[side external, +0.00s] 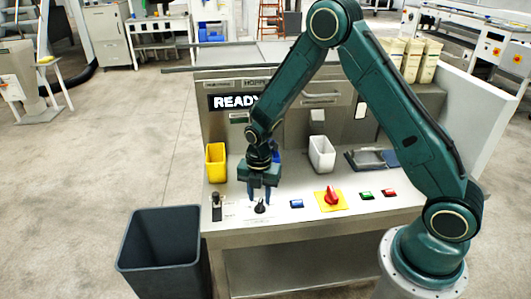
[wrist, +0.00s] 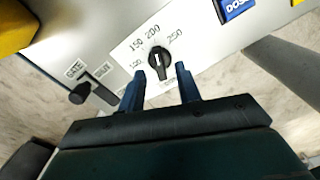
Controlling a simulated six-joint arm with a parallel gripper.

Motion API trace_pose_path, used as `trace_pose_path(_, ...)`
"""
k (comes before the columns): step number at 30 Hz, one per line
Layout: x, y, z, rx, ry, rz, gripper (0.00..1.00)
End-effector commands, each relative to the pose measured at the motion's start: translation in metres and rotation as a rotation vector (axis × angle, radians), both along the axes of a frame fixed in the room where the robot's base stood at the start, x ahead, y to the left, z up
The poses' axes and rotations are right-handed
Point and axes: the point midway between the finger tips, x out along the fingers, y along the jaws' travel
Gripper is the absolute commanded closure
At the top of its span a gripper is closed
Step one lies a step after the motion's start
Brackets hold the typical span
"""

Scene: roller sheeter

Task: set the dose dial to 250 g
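The 250 lies up and right of the knob. In the side external view the dial (side external: 260,207) stands near the panel's front edge. In the side external view my gripper (side external: 260,192) points down just above the dial.
A gate lever (wrist: 80,94) stands left of the dial. A blue button (side external: 296,204) and a red knob on a yellow plate (side external: 331,197) are to the right. A yellow bin (side external: 216,162) and white container (side external: 321,154) stand behind. The display (side external: 235,101) reads READY.

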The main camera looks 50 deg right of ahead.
Motion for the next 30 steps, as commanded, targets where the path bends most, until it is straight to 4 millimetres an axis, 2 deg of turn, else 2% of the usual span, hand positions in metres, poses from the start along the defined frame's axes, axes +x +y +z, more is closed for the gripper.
trace_pose_path(6, 0.0, 0.0, -0.018, 0.0, 0.001, 0.0, 0.66)
trace_pose_path(18, 0.0, 0.0, -0.023, -0.001, -0.001, 0.0, 0.66)
trace_pose_path(19, 0.0, 0.0, -0.023, 0.0, -0.001, 0.0, 0.68)
trace_pose_path(24, 0.0, 0.0, -0.022, 0.0, -0.001, 0.0, 1.0)
trace_pose_path(30, 0.0, 0.0, -0.022, 0.0, -0.001, -0.002, 1.0)
